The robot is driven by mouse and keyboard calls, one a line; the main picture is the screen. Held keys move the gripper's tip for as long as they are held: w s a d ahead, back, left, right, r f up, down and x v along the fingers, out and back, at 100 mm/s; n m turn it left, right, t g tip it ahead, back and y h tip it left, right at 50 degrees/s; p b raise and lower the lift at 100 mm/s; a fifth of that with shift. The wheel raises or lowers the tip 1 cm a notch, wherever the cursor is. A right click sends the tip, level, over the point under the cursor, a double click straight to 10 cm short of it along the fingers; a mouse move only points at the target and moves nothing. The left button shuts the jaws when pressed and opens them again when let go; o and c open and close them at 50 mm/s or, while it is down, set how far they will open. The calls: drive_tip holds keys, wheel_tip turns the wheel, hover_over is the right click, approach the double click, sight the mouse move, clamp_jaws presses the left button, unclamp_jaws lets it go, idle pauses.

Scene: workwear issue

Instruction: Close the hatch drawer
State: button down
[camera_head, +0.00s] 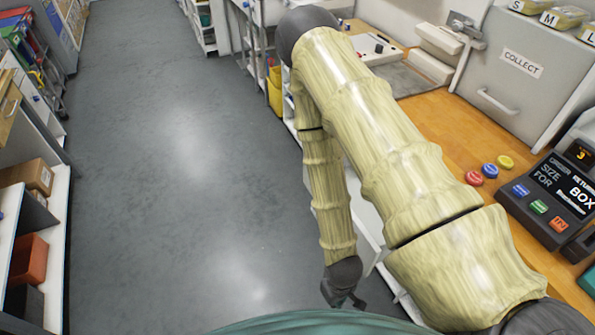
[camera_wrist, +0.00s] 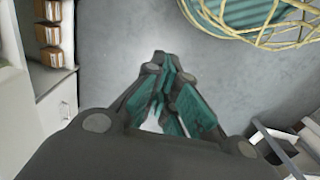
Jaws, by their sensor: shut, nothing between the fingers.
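A grey box-shaped unit (camera_head: 515,75) with a front panel labelled COLLECT and a pale bar handle (camera_head: 497,102) stands at the back right of the wooden counter in the head view. It appears to be the hatch; I cannot tell how far any drawer in it is open. My gripper (camera_head: 345,298) hangs low beside the counter's front, over the floor side, well away from that handle. In the wrist view my gripper (camera_wrist: 172,82) is shut and empty, its teal-padded fingers pointing over the grey floor. My arm hides part of the counter and its front.
On the wooden counter (camera_head: 440,120) lie red, blue and yellow discs (camera_head: 489,170), beside a dark button box (camera_head: 550,195). A yellow bin (camera_head: 274,90) stands on the floor farther back. Shelves with brown boxes (camera_head: 27,177) line the left. The floor between is clear.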

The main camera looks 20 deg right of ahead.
drive_tip(key=w+r+n+h+b, duration=0.1)
drive_tip(key=w+r+n+b, duration=0.3)
drive_tip(key=w, duration=0.6)
drive_tip(key=w+r+n+p, duration=0.1)
drive_tip(key=w+n, duration=0.4)
drive_tip(key=w, duration=0.6)
drive_tip(key=w+a+r+n+h+b, duration=0.25)
drive_tip(key=w+r+n, duration=0.55)
drive_tip(key=w+r, duration=0.8)
drive_tip(key=d+f+p, duration=0.3)
drive_tip(key=d+f, duration=0.4)
drive_tip(key=f, duration=0.1)
drive_tip(key=shift+s+f+y, duration=0.35)
drive_tip(key=shift+f, duration=0.05)
drive_tip(key=shift+d, duration=0.1)
